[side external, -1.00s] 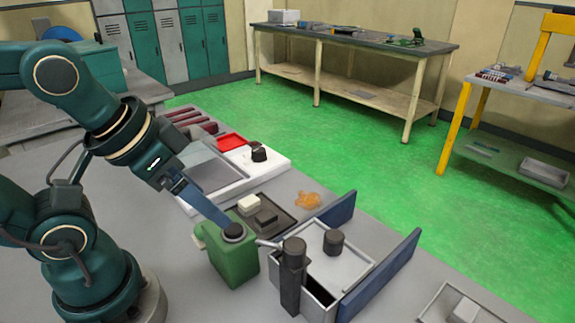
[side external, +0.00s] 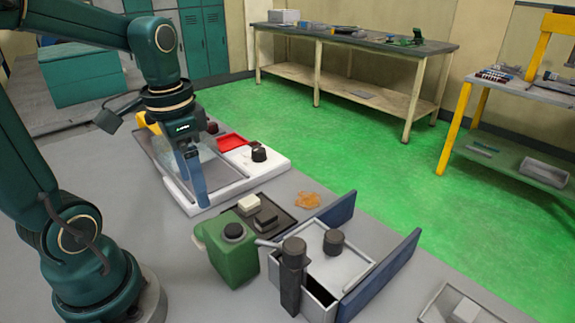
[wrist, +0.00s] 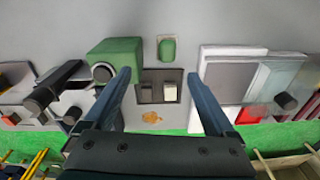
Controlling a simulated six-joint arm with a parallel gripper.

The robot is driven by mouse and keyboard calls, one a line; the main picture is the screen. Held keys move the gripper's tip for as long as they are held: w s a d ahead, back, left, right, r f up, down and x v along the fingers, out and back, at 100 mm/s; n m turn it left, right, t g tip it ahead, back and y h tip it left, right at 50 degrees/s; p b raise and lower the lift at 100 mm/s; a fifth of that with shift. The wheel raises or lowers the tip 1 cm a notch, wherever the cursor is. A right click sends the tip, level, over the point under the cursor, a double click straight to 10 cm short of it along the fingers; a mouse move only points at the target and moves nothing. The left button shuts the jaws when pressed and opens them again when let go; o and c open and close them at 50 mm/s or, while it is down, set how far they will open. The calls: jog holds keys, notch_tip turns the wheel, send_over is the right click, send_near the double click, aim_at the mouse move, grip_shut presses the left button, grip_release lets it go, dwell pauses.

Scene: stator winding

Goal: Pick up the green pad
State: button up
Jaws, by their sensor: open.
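The green pad (wrist: 167,48) shows in the wrist view as a small green block on a small pale holder, beyond my fingertips and near the middle of the picture. In the side external view my gripper (side external: 201,203) points down near the front edge of the white tray, left of the green canister (side external: 238,258). The canister also shows in the wrist view (wrist: 115,55), left of the pad.
A dark tray (side external: 280,230) holds a pale block (side external: 248,203) and dark blocks. The white tray (side external: 270,170) carries a red piece (side external: 230,139) and a dark knob. A grey fixture with blue side plates (side external: 385,270) stands right of the canister. Bare table surrounds the pad.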

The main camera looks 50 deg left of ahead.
aim_at(198, 228)
jog(key=shift+n+g, duration=0.4)
jog(key=shift+n, duration=0.2)
jog(key=shift+s+a+f, duration=0.1)
jog(key=shift+a+f, duration=0.2)
jog(key=shift+f, duration=1.9)
jog(key=shift+s+a+f, duration=0.1)
jog(key=shift+a+f, duration=0.25)
jog(key=shift+f, duration=1.85)
jog(key=shift+s+a+f, duration=0.1)
jog(key=shift+a+f, duration=0.2)
jog(key=shift+f, duration=1.9)
grip_shut()
jog(key=shift+w+r, duration=0.1)
